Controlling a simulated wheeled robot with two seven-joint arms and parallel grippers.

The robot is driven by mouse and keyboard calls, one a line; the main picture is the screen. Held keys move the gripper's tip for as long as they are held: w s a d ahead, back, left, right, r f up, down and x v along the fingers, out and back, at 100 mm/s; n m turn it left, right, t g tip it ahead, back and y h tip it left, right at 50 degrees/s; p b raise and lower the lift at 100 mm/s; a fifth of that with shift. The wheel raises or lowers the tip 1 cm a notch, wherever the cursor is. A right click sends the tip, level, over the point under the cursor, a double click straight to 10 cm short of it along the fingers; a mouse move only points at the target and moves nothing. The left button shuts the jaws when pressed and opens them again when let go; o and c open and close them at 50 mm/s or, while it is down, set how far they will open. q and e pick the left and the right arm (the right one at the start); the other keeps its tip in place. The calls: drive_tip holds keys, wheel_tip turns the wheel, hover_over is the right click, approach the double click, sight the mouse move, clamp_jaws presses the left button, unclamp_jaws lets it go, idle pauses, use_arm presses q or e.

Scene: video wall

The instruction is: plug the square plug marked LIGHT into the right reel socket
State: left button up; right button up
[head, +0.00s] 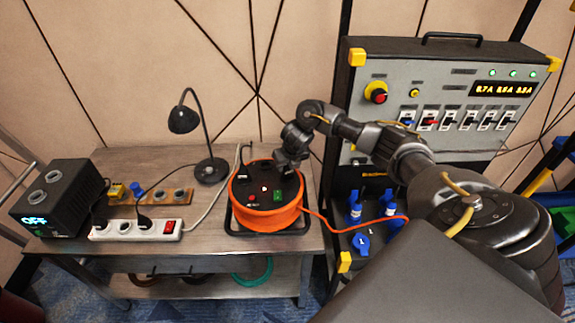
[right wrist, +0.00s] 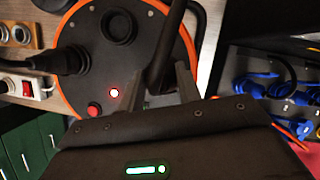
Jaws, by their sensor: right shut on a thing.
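The orange cable reel (head: 262,217) stands on the wooden table, its dark top face (right wrist: 85,28) showing in the right wrist view. My right gripper (head: 284,168) is low over the right part of the reel face. In the right wrist view its fingers (right wrist: 187,82) are shut on a black plug (right wrist: 160,70) with a thick dark cord. The plug's lower end and the right reel socket are hidden, so I cannot tell whether it is seated. A round socket (right wrist: 118,25) on the reel is empty. Another black plug (right wrist: 72,60) sits at the reel's left. No LIGHT mark is readable. My left gripper is not in view.
A black desk lamp (head: 210,170) stands left of the reel. A white power strip (head: 135,230) and a dark power box (head: 62,200) are farther left. A breaker panel (head: 440,100) with blue plugs (head: 362,243) below stands at right. The table's front strip is bare.

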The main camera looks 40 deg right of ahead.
drive_tip(key=shift+f+b, duration=0.5)
drive_tip(key=shift+f, duration=0.15)
drive_tip(key=o, duration=1.6)
drive_tip(key=shift+c, duration=0.2)
drive_tip(key=shift+r, duration=0.1)
drive_tip(key=shift+r+p, duration=2.7)
drive_tip(key=shift+r, duration=0.35)
drive_tip(key=shift+f, duration=0.15)
